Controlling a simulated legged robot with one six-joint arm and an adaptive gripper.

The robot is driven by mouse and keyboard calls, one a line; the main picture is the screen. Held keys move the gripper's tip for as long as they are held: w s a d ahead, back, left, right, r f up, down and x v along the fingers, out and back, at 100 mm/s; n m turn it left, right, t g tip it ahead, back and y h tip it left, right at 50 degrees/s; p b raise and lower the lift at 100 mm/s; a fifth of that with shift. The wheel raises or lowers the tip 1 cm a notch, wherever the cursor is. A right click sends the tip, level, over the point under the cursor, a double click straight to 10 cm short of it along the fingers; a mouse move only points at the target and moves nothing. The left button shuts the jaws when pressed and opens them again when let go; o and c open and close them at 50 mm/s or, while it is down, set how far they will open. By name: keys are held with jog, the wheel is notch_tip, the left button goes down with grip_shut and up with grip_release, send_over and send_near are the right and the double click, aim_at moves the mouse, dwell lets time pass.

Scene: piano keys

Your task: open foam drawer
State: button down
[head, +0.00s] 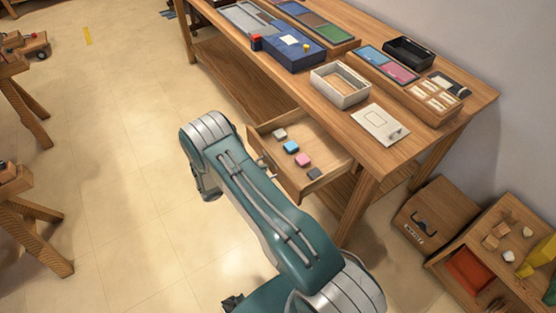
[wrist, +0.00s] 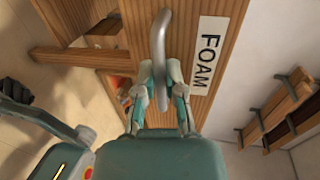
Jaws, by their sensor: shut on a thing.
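The wooden drawer (head: 312,140) under the workbench is pulled out in the head view. A white, a blue (head: 291,146), a pink (head: 304,160) and a dark grey block lie in it. In the wrist view its wooden front (wrist: 224,22) bears a white FOAM label (wrist: 208,55) and a curved grey handle (wrist: 160,38). My gripper (wrist: 160,72) is shut on the handle, one finger on each side.
The workbench (head: 463,88) carries trays, a white open box (head: 341,86) and a white card (head: 380,125). A cardboard box (head: 434,215) and a low shelf stand at the right. Wooden stands are at the left. The floor (head: 120,150) between is clear.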

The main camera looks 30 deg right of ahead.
jog(key=shift+s+a+f, duration=0.15)
jog(key=shift+s+a, duration=0.05)
jog(key=shift+a, duration=1.05)
jog(key=shift+s+a+f, duration=0.1)
jog(key=shift+s+a, duration=0.05)
jog(key=shift+a, duration=1.05)
jog(key=c, duration=0.7)
grip_release()
jog(key=shift+w, duration=0.1)
jog(key=shift+r, duration=0.15)
jog(key=v, duration=1.2)
